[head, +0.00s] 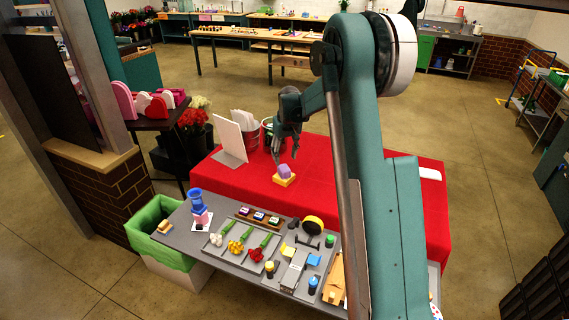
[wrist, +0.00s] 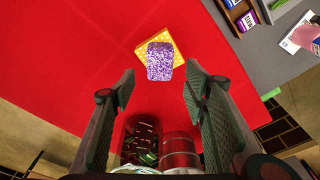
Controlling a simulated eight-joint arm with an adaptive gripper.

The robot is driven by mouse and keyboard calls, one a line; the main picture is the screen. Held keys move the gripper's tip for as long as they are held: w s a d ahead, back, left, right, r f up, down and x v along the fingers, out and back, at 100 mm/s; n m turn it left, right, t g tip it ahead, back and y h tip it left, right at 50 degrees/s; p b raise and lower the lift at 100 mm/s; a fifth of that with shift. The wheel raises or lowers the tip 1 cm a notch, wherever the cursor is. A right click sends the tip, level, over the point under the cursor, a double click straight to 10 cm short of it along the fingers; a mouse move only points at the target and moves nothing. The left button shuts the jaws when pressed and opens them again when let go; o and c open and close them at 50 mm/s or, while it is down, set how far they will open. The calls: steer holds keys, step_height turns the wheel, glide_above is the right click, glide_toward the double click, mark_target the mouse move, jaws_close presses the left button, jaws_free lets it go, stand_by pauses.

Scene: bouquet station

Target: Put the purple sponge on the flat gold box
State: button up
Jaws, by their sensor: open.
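The purple sponge (wrist: 159,61) rests on top of the flat gold box (wrist: 178,40), which has pale dots and lies on the red-covered table. Both also show in the head view, the sponge (head: 284,171) on the yellow-gold box (head: 286,182). In the wrist view the sponge covers part of the box, and box corners show beyond it. My gripper (wrist: 158,85) is open, with its fingers apart and nothing between them. The sponge lies beyond the fingertips. In the head view my gripper (head: 286,155) is just above the sponge.
Behind the box stand a white card (head: 229,140) and metal buckets (head: 267,131). The grey bench (head: 226,252) in front holds flowers, blocks and small bottles. A green-lined bin (head: 152,222) stands at left. The red table (head: 325,200) is clear around the box.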

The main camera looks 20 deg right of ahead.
steer(key=shift+s+r, duration=0.15)
steer(key=shift+r, duration=0.75)
steer(key=shift+s+r, duration=0.15)
steer(key=shift+r, duration=0.75)
steer(key=shift+a+r, duration=0.1)
steer(key=shift+r, duration=0.05)
steer(key=s+a+r+t, duration=0.1)
steer(key=s+a+r, duration=0.5)
steer(key=s+r, duration=0.45)
steer(key=s+a+r+t, duration=0.1)
steer(key=s+a+r, duration=0.55)
steer(key=s, duration=0.75)
steer(key=s+a+f+t, duration=0.1)
steer(key=s+a+f, duration=0.1)
steer(key=s, duration=1.2)
steer(key=s+a+f+t, duration=0.2)
steer(key=s+a, duration=0.2)
steer(key=s, duration=1)
steer(key=shift+s, duration=0.25)
